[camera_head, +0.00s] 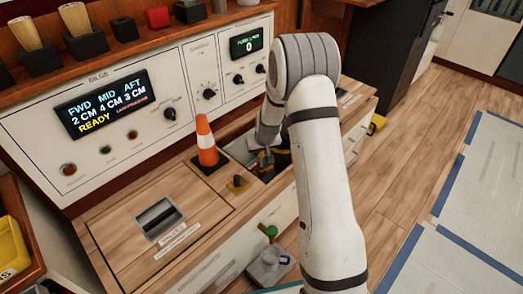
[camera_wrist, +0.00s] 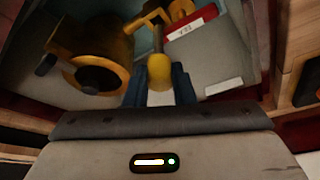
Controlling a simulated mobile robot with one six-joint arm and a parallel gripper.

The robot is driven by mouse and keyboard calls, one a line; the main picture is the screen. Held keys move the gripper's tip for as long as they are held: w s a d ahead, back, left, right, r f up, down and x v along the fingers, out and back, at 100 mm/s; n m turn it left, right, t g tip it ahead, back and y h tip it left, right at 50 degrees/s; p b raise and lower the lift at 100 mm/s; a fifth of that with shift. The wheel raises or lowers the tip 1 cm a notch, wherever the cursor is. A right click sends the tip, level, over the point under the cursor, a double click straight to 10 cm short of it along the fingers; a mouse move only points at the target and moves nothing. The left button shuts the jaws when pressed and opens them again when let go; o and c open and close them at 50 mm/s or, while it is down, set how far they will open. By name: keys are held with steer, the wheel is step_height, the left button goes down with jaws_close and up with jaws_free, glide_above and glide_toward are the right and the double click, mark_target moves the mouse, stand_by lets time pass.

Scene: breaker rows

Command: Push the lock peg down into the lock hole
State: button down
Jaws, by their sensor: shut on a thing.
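My gripper (camera_head: 266,160) reaches down into an open recess in the wooden counter, partly hidden by my arm. In the wrist view, its dark fingers (camera_wrist: 160,88) are shut on a yellow rounded knob (camera_wrist: 160,70), which looks like the head of the lock peg. A grey shaft and a yellow bracket (camera_wrist: 148,22) show just beyond the knob. I cannot tell whether the knob and bracket are joined. The lock hole cannot be made out in either view.
A yellow round housing (camera_wrist: 104,58) with dark knobs lies left of the fingers inside the recess. A red tag (camera_wrist: 190,28) is at the recess's far side.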

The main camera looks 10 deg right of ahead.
mark_target(262, 157)
steer(key=shift+f, duration=0.15)
stand_by(0.5)
steer(key=shift+f+b, duration=2.15)
steer(key=shift+f, duration=0.05)
steer(key=c, duration=1.1)
jaws_free()
steer(key=shift+c, duration=0.2)
steer(key=p+v, duration=0.3)
steer(key=v, duration=0.4)
steer(key=shift+s+r, duration=0.15)
steer(key=shift+r, duration=0.25)
steer(key=shift+r+p, duration=0.15)
steer(key=shift+p, duration=0.15)
